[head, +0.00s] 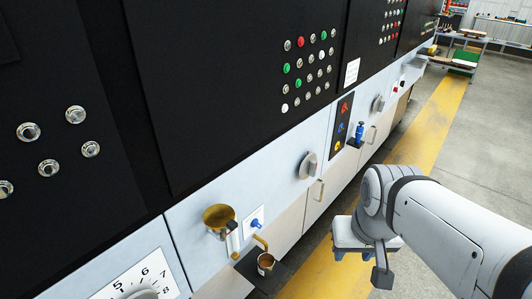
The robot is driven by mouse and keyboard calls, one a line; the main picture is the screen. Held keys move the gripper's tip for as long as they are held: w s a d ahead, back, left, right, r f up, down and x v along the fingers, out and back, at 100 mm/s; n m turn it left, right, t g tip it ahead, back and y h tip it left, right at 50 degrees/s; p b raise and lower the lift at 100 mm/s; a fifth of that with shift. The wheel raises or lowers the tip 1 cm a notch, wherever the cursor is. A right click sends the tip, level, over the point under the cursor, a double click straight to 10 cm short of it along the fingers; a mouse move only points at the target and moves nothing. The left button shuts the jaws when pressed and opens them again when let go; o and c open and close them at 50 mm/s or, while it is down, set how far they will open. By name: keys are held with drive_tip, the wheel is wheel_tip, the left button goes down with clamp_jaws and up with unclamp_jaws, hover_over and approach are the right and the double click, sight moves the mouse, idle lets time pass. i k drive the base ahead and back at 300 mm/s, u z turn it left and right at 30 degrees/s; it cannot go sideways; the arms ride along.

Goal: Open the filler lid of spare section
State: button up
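A round brass cup or lid-like part (218,215) sticks out from the pale lower panel of the machine, at lower centre-left. I cannot tell whether it is the filler lid or whether it is open. No readable label shows which section is the spare one. My gripper (381,277) is at the lower right, over the floor, apart from the machine and well to the right of the brass part. Its fingers are too small and turned away to tell open from shut.
Beside the brass part are a blue valve handle (257,224), a curved brass spout (261,243) and a small metal cup (266,263). A grey knob (307,165) and a handle (320,191) jut from the panel. The floor (477,125) at right is clear.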

sight(218, 217)
drive_tip(key=z, duration=0.35)
drive_tip(key=k, duration=1.6)
drive_tip(key=u, duration=0.25)
drive_tip(key=i, duration=1)
drive_tip(key=u, duration=0.1)
